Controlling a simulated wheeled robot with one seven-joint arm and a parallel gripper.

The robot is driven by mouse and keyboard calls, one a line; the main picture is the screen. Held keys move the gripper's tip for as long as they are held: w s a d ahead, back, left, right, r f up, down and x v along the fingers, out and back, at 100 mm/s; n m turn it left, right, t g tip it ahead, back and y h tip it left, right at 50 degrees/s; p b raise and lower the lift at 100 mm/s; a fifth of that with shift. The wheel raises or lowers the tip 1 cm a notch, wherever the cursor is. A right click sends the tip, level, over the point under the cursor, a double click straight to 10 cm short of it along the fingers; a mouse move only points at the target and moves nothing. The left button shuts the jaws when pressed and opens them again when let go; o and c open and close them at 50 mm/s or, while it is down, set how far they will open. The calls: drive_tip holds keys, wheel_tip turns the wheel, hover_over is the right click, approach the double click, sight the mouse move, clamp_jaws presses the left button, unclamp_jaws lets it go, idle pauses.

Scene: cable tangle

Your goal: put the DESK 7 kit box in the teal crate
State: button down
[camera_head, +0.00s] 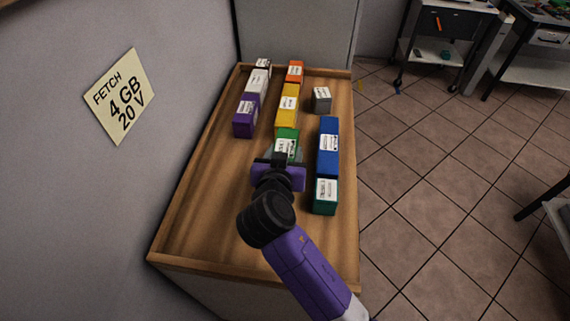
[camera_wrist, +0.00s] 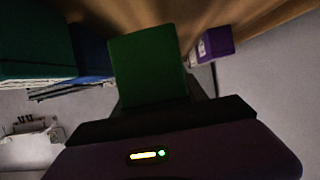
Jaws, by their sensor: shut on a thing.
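My gripper (camera_head: 283,157) is over the middle of a wooden-topped cabinet and is shut on a green box (camera_head: 288,135). The green box carries a white label too small to read, so I cannot tell whether it is the DESK 7 kit box. In the wrist view the green box (camera_wrist: 150,65) rises between the dark fingers. Whether it touches the surface is hidden. No teal crate shows in either view.
A blue box (camera_head: 328,140) and a dark teal box (camera_head: 325,197) stand close on the right. Yellow (camera_head: 288,105), orange (camera_head: 295,72), purple (camera_head: 245,117), white (camera_head: 258,81) and grey (camera_head: 322,100) boxes stand farther back. A raised wooden rim (camera_head: 205,273) edges the top. Its front left is clear.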

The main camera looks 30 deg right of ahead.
drive_tip(key=shift+f, duration=2.3)
drive_tip(key=shift+f, duration=0.15)
drive_tip(key=c, duration=0.6)
unclamp_jaws()
